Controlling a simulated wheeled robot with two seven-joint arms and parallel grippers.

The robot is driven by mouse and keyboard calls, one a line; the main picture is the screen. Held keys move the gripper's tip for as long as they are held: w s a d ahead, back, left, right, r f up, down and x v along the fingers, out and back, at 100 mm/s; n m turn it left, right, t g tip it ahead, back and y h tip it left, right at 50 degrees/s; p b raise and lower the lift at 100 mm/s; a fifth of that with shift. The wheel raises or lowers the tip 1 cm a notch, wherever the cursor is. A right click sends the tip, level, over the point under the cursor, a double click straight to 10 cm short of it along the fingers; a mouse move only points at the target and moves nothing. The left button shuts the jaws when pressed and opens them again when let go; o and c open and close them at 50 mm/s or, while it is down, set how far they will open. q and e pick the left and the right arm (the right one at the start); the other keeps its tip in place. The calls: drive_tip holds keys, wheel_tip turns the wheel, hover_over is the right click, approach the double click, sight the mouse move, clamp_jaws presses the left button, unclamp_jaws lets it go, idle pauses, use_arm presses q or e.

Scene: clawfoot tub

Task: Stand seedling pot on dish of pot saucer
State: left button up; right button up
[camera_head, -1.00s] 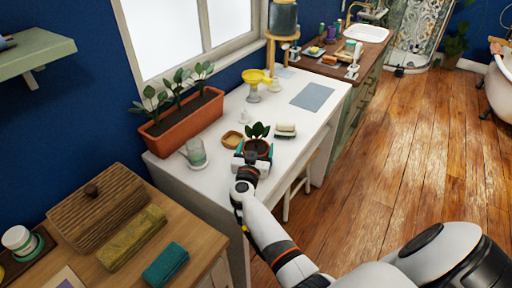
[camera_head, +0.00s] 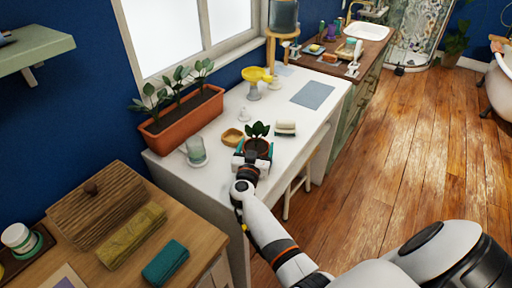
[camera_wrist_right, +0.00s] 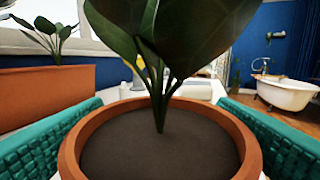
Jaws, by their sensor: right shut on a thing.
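The seedling pot (camera_head: 262,146) is a small terracotta pot with dark soil and a green leafy plant. It is upright at the front part of the white table. My right gripper (camera_head: 252,157) is shut on it, with teal pads on both sides of the pot (camera_wrist_right: 160,104) in the right wrist view. A small shallow tan dish (camera_head: 232,137), which looks like the pot saucer, lies on the table just left of and behind the pot. They look apart. I cannot tell whether the pot's base touches the table. My left gripper is not in view.
A long planter (camera_head: 182,123) stands by the window, with a glass jar (camera_head: 196,152) in front of it. A white-topped brush or block (camera_head: 285,128), a yellow scale-like item (camera_head: 255,77) and a grey mat (camera_head: 312,96) are further back. The table's front edge is close to my right arm.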

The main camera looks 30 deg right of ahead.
drive_tip(key=shift+f, duration=0.3)
idle(0.5)
drive_tip(key=o, duration=1.2)
drive_tip(key=shift+o, duration=0.2)
drive_tip(key=shift+f, duration=0.1)
drive_tip(key=shift+p+v, duration=0.65)
drive_tip(key=shift+v, duration=0.55)
drive_tip(key=shift+p+v, duration=1.45)
drive_tip(key=shift+v, duration=1.4)
